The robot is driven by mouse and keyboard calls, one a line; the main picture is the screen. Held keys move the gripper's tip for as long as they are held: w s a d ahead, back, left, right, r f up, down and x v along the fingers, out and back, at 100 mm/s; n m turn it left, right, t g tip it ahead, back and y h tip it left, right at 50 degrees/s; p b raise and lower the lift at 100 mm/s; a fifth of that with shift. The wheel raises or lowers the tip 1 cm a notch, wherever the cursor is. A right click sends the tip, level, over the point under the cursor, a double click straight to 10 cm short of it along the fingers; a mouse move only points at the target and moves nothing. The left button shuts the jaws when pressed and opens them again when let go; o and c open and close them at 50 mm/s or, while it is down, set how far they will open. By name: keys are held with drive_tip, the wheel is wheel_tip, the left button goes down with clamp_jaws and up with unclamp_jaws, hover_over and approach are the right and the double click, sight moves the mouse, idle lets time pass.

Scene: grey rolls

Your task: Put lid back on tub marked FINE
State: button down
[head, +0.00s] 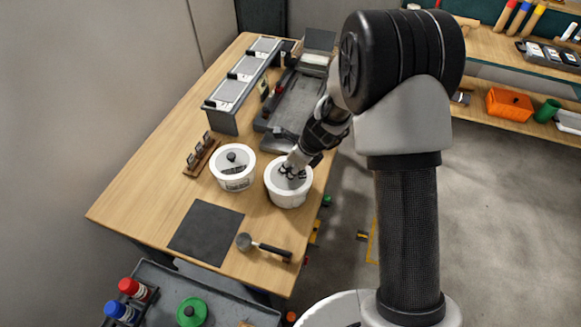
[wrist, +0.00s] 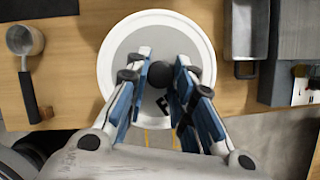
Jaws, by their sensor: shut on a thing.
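My gripper (head: 290,166) points down at the right white tub (head: 288,193) on the wooden table. In the wrist view my gripper (wrist: 161,82) is shut on the black knob (wrist: 161,73) of a round pale grey lid (wrist: 137,42). Dark lettering, partly hidden by the fingers, shows on the lid. A white rim surrounds the lid; I cannot tell whether the lid is fully seated on the tub. The left white tub (head: 233,181) stands beside it with a dark knob on top. Its front label is too small to read.
A scoop (head: 262,246) and a dark mat (head: 206,232) lie toward the near end of the table. A small rack (head: 202,155) stands left of the tubs. Grey bins (head: 240,85) and a tray (head: 292,100) stand behind. The table's right edge is close to the right tub.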

idle(0.3)
drive_tip(key=c, duration=1.3)
unclamp_jaws()
drive_tip(key=o, duration=0.5)
drive_tip(key=shift+r, duration=0.1)
drive_tip(key=shift+r+p, duration=3.5)
drive_tip(key=shift+p, duration=0.1)
drive_tip(key=shift+f, duration=0.1)
drive_tip(key=shift+c, duration=0.6)
